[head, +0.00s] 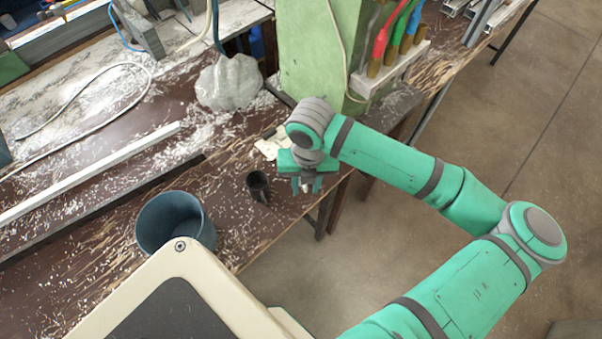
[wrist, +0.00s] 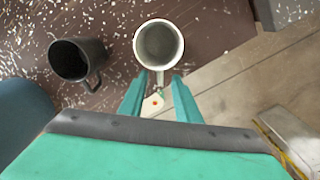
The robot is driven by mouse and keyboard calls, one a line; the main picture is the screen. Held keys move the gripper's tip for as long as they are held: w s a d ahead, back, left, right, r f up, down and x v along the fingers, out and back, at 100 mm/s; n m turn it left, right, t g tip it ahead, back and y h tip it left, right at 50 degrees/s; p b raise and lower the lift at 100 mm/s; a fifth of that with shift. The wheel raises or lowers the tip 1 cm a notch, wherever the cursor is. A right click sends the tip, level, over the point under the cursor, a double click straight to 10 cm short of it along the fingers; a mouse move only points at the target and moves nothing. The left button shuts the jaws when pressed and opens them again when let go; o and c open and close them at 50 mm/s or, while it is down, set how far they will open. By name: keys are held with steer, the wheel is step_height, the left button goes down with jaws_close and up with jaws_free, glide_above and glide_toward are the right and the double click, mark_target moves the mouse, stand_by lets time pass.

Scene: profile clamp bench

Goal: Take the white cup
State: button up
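The white cup (wrist: 158,42) stands upright in the wrist view, seen from above, with its handle pointing toward my gripper. My gripper (wrist: 158,88) is open, its two teal fingers spread on either side of the handle's line. The fingers do not appear shut on the handle; whether they touch it I cannot tell. In the head view my gripper (head: 307,186) is low over the bench's front edge, and the white cup is mostly or wholly hidden there by it.
A black cup (wrist: 78,62) with a handle stands left of the white cup; the head view also shows it (head: 258,185). A blue bucket (head: 172,222) stands farther left. A green machine column (head: 315,60) rises behind my gripper. The bench edge drops to open floor.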

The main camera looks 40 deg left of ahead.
steer(key=shift+w+f, duration=0.1)
steer(key=shift+f, duration=1.2)
jaws_close()
steer(key=shift+r, duration=0.2)
